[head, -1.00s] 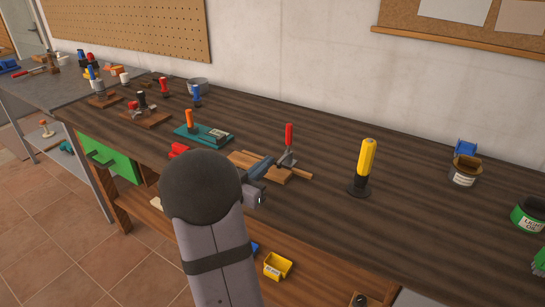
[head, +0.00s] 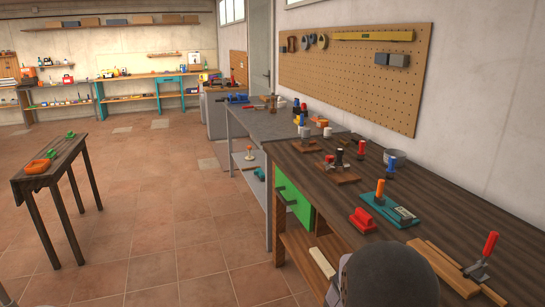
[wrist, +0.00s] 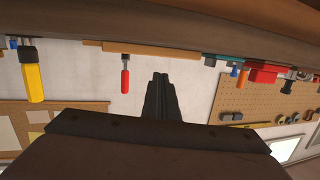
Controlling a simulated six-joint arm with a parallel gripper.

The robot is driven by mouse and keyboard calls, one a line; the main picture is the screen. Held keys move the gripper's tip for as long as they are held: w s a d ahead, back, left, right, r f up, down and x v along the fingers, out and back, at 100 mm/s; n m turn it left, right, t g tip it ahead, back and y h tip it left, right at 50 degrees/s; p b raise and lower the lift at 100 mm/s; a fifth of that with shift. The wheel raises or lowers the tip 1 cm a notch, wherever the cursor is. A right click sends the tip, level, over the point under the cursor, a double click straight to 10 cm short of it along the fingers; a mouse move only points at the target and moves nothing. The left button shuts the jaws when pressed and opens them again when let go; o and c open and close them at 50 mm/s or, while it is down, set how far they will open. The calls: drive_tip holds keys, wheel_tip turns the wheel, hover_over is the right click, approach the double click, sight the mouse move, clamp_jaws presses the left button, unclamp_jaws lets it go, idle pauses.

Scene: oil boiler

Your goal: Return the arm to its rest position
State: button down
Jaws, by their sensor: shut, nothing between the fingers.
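My gripper (wrist: 161,90) shows in the wrist view as two dark fingers together, shut and empty, with the pale wall behind them. The wrist picture is upside down, with the workbench edge along its top. In the head view only the dark rounded joint of my arm (head: 390,275) shows, at the bottom beside the bench's front edge. The gripper itself is out of that view.
The dark wooden workbench (head: 440,190) holds a red-handled clamp (head: 483,256), a teal block with an orange handle (head: 388,208) and a red block (head: 362,220). A yellow-handled tool (wrist: 33,80) shows in the wrist view.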

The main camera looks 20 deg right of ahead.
drive_tip(key=w+a+f+n+t+y+p, duration=0.1)
drive_tip(key=w+a+n+t+y+p, duration=0.4)
drive_tip(key=a, duration=0.6)
drive_tip(key=w+a+f+n+t+y, duration=0.1)
drive_tip(key=w+a+n+y, duration=0.2)
drive_tip(key=w+a+y, duration=0.55)
drive_tip(key=s+a+f+n+g+y+p, duration=0.1)
drive_tip(key=s+a+n+g+y+p, duration=0.35)
drive_tip(key=s+a, duration=1.05)
drive_tip(key=s+a+n+g+h+p, duration=0.1)
drive_tip(key=s+a+n+g+h, duration=0.1)
drive_tip(key=s+g, duration=0.3)
drive_tip(key=s+n, duration=0.1)
drive_tip(key=s, duration=0.2)
drive_tip(key=shift+a+r, duration=0.35)
drive_tip(key=shift+r, duration=0.05)
